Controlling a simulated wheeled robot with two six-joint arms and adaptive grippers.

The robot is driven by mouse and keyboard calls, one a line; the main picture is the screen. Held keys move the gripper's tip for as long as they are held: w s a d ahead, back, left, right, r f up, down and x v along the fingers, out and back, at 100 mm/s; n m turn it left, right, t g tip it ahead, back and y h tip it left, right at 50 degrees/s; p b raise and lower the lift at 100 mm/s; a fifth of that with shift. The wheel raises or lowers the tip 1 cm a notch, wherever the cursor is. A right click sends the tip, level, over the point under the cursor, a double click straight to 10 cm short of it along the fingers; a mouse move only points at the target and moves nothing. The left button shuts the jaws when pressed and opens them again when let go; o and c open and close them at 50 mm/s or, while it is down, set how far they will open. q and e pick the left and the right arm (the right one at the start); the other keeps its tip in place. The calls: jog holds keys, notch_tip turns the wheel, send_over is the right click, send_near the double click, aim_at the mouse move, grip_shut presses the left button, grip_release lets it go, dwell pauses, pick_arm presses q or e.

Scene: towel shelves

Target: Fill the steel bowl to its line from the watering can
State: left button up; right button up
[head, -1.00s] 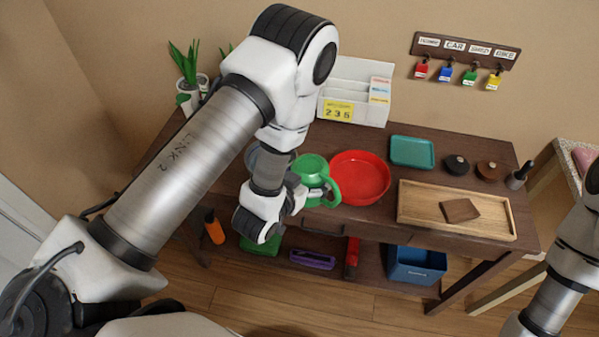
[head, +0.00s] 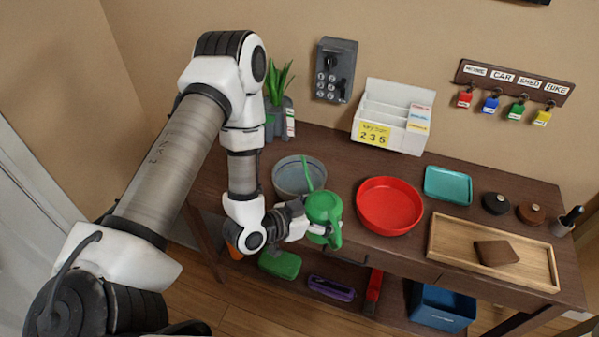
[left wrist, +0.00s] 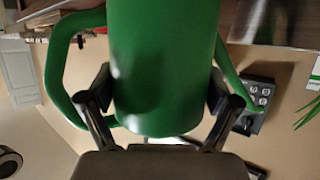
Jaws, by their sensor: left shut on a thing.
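The green watering can (head: 322,207) is held by my left gripper (head: 315,228) in front of the table's middle. In the left wrist view the can's green body (left wrist: 163,65) fills the middle, with my left fingers (left wrist: 160,100) shut on both sides of it. The can's spout points up and left over the grey steel bowl (head: 290,183), on the table's left part. The bowl's fill line and any water in it cannot be made out. My right gripper is out of view.
A red dish (head: 390,206) stands just right of the can. Further right are a teal tray (head: 448,184) and a wooden tray (head: 450,250). A letter rack (head: 392,115) and a plant (head: 278,85) stand behind. A lower shelf holds a green box (head: 280,264) and a blue bin (head: 440,305).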

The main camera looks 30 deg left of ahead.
pick_arm(q)
jog(key=shift+a+r+p, duration=0.1)
jog(key=shift+r+p, duration=0.25)
jog(key=shift+d+r+n+g+p, duration=0.2)
jog(key=shift+r+n+g+p, duration=0.2)
jog(key=shift+r+n+p, duration=0.25)
jog(key=shift+a+f+n+h, duration=0.2)
jog(key=shift+f+n+h, duration=0.2)
jog(key=shift+h, duration=0.1)
jog(key=shift+d, duration=0.15)
jog(key=shift+g, duration=0.3)
